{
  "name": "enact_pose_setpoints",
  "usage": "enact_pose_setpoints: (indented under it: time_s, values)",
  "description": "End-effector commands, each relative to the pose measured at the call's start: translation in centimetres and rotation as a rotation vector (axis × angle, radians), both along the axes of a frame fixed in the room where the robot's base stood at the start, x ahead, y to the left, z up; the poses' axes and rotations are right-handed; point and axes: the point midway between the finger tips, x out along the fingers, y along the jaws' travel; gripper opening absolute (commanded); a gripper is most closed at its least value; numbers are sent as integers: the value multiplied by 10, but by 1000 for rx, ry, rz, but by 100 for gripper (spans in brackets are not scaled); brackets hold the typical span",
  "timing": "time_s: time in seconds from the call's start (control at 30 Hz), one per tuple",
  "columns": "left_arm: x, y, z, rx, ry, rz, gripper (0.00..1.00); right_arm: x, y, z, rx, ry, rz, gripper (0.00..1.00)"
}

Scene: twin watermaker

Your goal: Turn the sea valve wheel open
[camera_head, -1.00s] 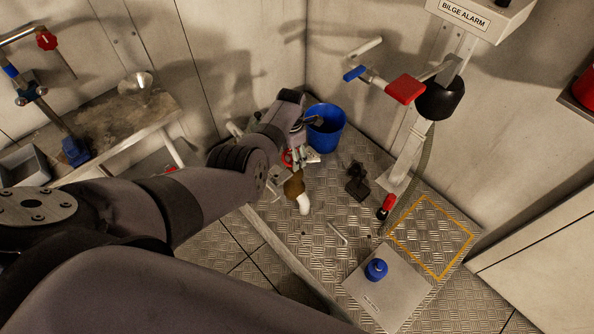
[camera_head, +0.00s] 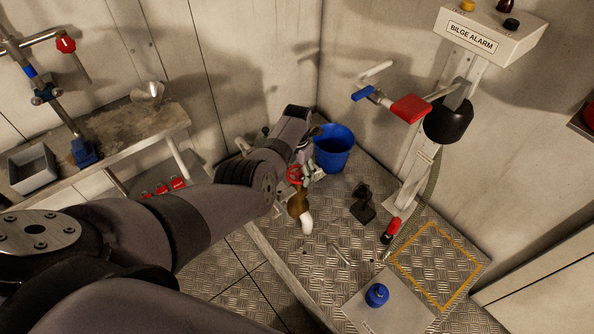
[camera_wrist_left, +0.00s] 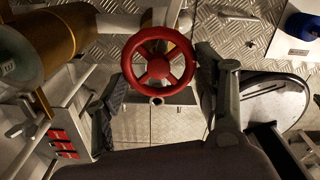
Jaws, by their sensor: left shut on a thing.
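The red sea valve wheel (camera_head: 293,176) sits above a brass valve body (camera_head: 299,203) with a white pipe end, low on the metal floor area. My left gripper (camera_head: 307,171) is at the wheel. In the left wrist view, the round red wheel (camera_wrist_left: 146,38) with its spokes lies between the two fingers of my left gripper (camera_wrist_left: 158,86). The gripper is shut on the wheel; the exact contact is hard to see. My left arm hides part of the area behind the valve in the head view. My right gripper is not in view.
A blue bucket (camera_head: 335,158) stands just right of the gripper. A post carries the bilge alarm box (camera_head: 480,45). A grey box with a blue cap (camera_head: 376,296) and loose tools lie nearer. A workbench (camera_head: 110,150) stands left. The yellow-outlined floor square (camera_head: 449,240) is clear.

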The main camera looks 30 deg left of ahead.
Motion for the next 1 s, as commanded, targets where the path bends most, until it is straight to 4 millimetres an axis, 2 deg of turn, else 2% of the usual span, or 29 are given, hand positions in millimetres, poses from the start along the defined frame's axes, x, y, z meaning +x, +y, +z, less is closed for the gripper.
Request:
enact_pose_setpoints:
  time_s: [0.23,0.27,0.3,0.57,1.0]
  values:
    - [0,0,0,-3,1,11,14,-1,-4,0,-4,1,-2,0]
    - [0,0,0,-3,0,11,66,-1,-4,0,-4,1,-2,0]
    - [0,0,0,-2,0,11,68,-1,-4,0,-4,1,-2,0]
    - [0,0,0,-1,-1,6,84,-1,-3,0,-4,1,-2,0]
    - [1,0,6,1,-2,4,84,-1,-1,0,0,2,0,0]
